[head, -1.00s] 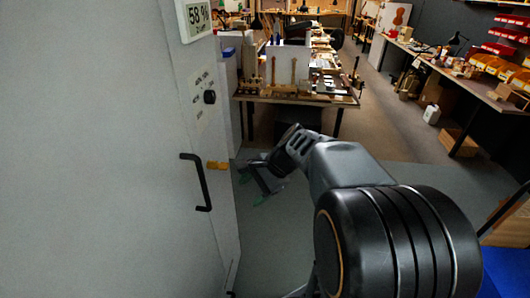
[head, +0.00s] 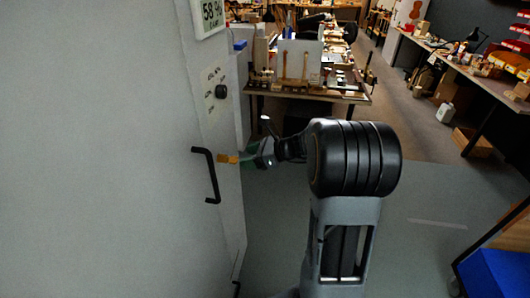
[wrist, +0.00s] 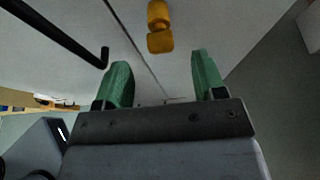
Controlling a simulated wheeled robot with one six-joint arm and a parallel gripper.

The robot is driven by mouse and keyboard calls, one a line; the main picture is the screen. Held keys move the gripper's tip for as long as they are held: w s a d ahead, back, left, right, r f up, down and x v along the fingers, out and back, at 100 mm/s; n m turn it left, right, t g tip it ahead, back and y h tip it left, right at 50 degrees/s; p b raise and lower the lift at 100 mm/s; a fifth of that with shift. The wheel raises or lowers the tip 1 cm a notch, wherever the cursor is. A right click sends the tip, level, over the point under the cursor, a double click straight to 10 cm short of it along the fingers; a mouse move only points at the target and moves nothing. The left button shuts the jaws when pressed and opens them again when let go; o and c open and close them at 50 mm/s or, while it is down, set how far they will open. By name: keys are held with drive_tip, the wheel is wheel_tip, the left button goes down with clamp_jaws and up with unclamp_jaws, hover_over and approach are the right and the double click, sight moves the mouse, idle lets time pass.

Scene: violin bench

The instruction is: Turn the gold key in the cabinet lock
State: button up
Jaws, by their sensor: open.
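The gold key (head: 228,158) sticks out of the edge of the tall grey cabinet (head: 110,150), just right of the black door handle (head: 208,175). My gripper (head: 252,155) is right beside the key in the head view, its green fingertips close to the key's end. In the wrist view the key (wrist: 160,27) shows beyond the tips, between the lines of the two green fingers. My gripper (wrist: 160,80) is open and empty there, with a gap between fingers and key. The lock itself is hidden behind the key.
The black handle (wrist: 103,55) is close to the left finger in the wrist view. A workbench (head: 305,92) with tools stands behind. The floor right of my arm is mostly clear.

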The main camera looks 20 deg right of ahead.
sight(235, 160)
drive_tip(key=shift+x, duration=2)
drive_tip(key=c, duration=0.9)
